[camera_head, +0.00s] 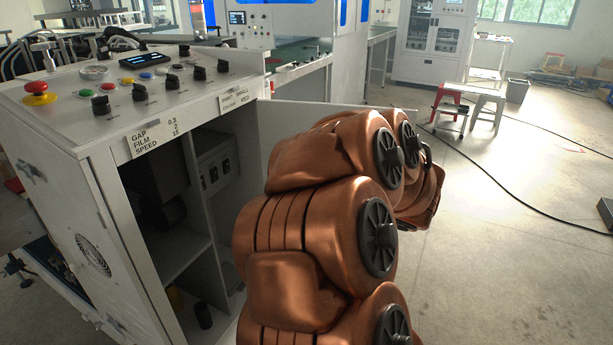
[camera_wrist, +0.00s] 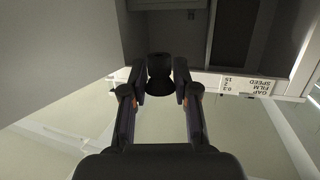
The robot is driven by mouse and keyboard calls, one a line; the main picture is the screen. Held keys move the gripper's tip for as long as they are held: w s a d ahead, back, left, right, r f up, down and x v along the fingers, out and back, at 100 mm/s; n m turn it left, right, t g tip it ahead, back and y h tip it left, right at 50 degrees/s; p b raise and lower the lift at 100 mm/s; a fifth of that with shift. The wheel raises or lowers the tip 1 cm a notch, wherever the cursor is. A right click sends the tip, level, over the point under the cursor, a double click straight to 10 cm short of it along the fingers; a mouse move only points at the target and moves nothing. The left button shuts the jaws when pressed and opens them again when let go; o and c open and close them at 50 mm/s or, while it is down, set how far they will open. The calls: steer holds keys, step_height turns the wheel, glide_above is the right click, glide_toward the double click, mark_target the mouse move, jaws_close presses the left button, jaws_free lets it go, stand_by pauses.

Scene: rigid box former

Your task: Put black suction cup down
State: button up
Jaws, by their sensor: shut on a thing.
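In the wrist view, a small black suction cup (camera_wrist: 159,69) sits between the two fingertips of my gripper (camera_wrist: 158,88). The fingers are closed on its sides. It has a flared lower rim and a narrower middle. Grey cabinet panels show behind it in that view. In the head view, my copper-coloured arm reaches toward the open cabinet (camera_head: 190,232), and the gripper and the held cup are hidden. Whether the cup touches any surface cannot be told.
The cabinet has open shelves, with a black cylindrical thing (camera_head: 203,315) low inside. Its top carries knobs and a red emergency button (camera_head: 39,92). An open door panel (camera_head: 310,106) extends behind my arm. A stool (camera_head: 484,108) and free floor lie at right.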

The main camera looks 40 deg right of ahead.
steer(key=w+a+f, duration=0.1)
steer(key=w+a, duration=2.5)
steer(key=w, duration=0.4)
steer(key=shift+w+f+m+h, duration=0.15)
steer(key=shift+f+m+h, duration=0.15)
steer(key=shift+f+h, duration=0.1)
